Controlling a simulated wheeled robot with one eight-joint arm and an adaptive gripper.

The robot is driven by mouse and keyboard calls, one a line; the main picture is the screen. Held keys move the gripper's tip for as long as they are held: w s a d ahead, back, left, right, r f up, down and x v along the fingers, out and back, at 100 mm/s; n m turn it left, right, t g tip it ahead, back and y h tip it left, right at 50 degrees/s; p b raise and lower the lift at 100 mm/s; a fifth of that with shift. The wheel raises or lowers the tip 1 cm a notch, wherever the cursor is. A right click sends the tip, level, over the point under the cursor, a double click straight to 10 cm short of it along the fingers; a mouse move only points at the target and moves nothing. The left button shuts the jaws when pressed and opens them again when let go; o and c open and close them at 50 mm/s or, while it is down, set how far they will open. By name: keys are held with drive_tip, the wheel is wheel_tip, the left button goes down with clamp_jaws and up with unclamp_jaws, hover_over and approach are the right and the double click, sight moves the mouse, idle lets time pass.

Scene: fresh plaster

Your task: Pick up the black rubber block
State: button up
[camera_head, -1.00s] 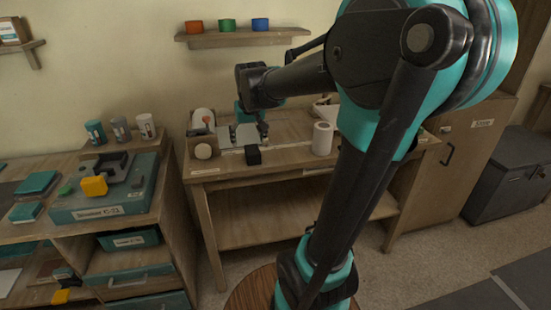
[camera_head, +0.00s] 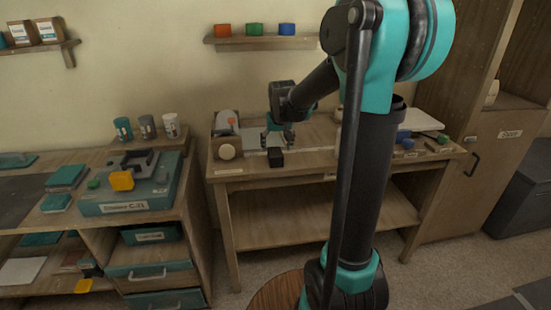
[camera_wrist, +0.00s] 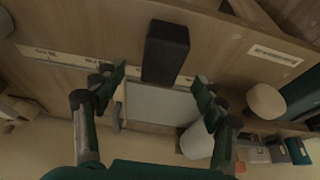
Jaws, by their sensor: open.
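The black rubber block (camera_head: 276,158) lies on the wooden workbench (camera_head: 315,160), near its front edge. In the wrist view the block (camera_wrist: 165,52) is upright in the picture, beyond and between the fingertips. My gripper (camera_head: 279,139) is just behind and above the block in the head view. In the wrist view my gripper (camera_wrist: 159,80) has its two fingers spread wide, with nothing between them. A gap shows between each fingertip and the block, and I see no contact.
A pale flat plate (camera_wrist: 160,104) lies behind the block. A round-ended pale object (camera_head: 227,152) stands left of the block, and also shows in the wrist view (camera_wrist: 266,101). Blue items (camera_head: 403,136) lie right of my arm. The bench front beside the block is clear.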

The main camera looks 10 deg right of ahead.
sight(275, 152)
drive_tip(key=shift+x, duration=2.8)
drive_tip(key=shift+a, duration=0.1)
drive_tip(key=shift+c, duration=0.3)
drive_tip(key=c, duration=1.4)
drive_tip(key=shift+o, duration=0.2)
drive_tip(key=shift+r, duration=0.1)
